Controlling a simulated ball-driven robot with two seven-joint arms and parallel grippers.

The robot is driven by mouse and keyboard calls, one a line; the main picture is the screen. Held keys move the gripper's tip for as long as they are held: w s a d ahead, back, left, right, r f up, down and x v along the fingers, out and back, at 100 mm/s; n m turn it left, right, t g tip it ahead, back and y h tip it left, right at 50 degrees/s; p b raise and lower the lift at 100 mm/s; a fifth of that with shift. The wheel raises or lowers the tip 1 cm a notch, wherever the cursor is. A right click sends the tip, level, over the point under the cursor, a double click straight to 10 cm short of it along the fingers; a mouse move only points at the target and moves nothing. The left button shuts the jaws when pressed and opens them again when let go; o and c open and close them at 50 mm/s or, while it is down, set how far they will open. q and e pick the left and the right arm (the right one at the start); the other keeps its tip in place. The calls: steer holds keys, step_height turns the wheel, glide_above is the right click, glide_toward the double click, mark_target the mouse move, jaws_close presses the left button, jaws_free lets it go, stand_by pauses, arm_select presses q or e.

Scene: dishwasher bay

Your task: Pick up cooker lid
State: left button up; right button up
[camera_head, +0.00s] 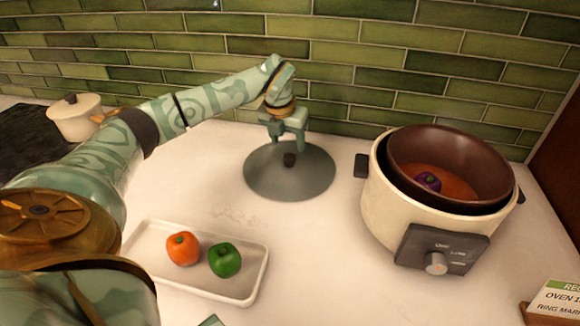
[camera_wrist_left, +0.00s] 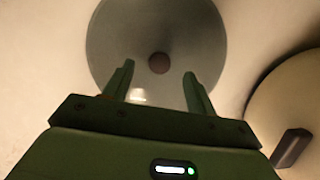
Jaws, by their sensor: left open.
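The cooker lid (camera_head: 262,178) is a round grey disc with a small dark knob (camera_head: 290,160) at its middle. It lies on the pale counter near the green tiled wall. My left gripper (camera_head: 287,143) is over the lid, close to the knob, with its fingers pointing down. In the left wrist view the open fingers (camera_wrist_left: 160,85) point toward the lid (camera_wrist_left: 115,40), and the knob (camera_wrist_left: 159,63) shows beyond the tips, between their lines. Nothing is held. The cream cooker (camera_head: 390,205) stands to the right of the lid.
A brown bowl (camera_head: 410,148) sits in the cooker with a purple vegetable (camera_head: 428,181) inside. A white tray (camera_head: 200,287) holds an orange pepper (camera_head: 183,248) and a green pepper (camera_head: 224,260). A lidded cream pot (camera_head: 77,120) stands at the left. Counter between tray and cooker is clear.

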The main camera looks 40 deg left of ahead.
mark_target(289, 156)
arm_select(q)
steer(key=x, duration=0.1)
steer(key=b+x, duration=0.1)
steer(key=x, duration=0.2)
steer(key=shift+s+d+f, duration=0.15)
steer(key=shift+s+f, duration=0.2)
steer(key=shift+w+f, duration=0.15)
steer(key=shift+f, duration=0.15)
steer(key=shift+r, duration=0.1)
